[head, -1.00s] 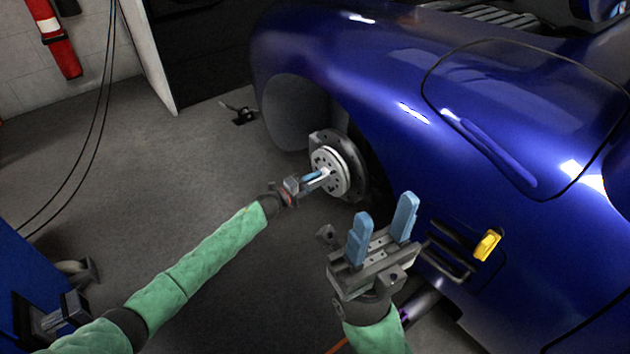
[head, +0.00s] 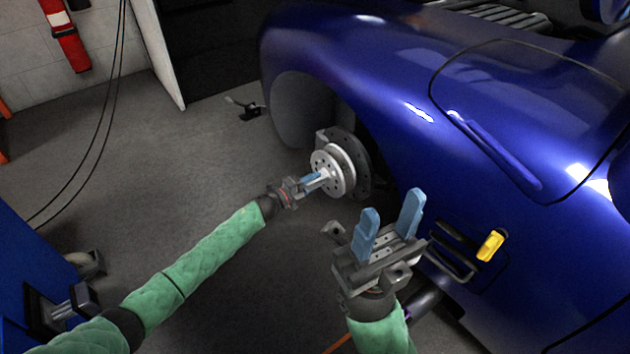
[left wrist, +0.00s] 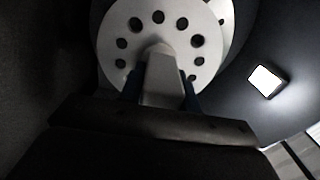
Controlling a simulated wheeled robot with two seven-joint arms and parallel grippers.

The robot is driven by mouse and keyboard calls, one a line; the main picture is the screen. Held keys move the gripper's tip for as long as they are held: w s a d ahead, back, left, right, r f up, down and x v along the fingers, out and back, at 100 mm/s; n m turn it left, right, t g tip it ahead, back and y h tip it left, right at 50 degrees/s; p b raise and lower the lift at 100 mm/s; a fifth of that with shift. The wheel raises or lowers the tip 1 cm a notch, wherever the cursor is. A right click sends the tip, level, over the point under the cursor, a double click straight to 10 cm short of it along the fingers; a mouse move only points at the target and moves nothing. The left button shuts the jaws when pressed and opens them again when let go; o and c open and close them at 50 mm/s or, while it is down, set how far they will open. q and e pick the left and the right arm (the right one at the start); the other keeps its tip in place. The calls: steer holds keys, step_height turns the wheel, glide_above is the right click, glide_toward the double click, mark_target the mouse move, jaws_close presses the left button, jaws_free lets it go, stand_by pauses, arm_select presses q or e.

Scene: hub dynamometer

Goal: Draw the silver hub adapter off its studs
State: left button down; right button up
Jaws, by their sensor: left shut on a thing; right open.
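The silver hub adapter (head: 324,164) is a round plate with a ring of holes and a stub in its middle. It is in front of the wheel hub and dark brake disc (head: 357,168) in the car's wheel arch. A gap shows between its plate and the silver face behind it; I cannot see whether the studs are still inside it. My left gripper (head: 312,182) is shut on the adapter's stub. In the left wrist view the adapter plate (left wrist: 160,40) faces me, with blue fingers on both sides of the stub. My right gripper (head: 391,210) is open and empty, beside the car.
The blue car body (head: 370,70) fills the right side, with a yellow part (head: 490,245) on its flank. A blue cabinet (head: 20,270) stands at the left edge. A red extinguisher (head: 66,40) hangs on the wall.

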arm_select(q)
steer(key=shift+s+a+r, duration=0.15)
steer(key=shift+s+a, duration=0.2)
steer(key=shift+a, duration=0.1)
steer(key=shift+s+a+p, duration=0.2)
steer(key=shift+a+p, duration=0.1)
steer(key=shift+p, duration=0.05)
steer(key=shift+p+v, duration=0.3)
steer(key=shift+v, duration=0.6)
steer(key=shift+s+d, duration=0.1)
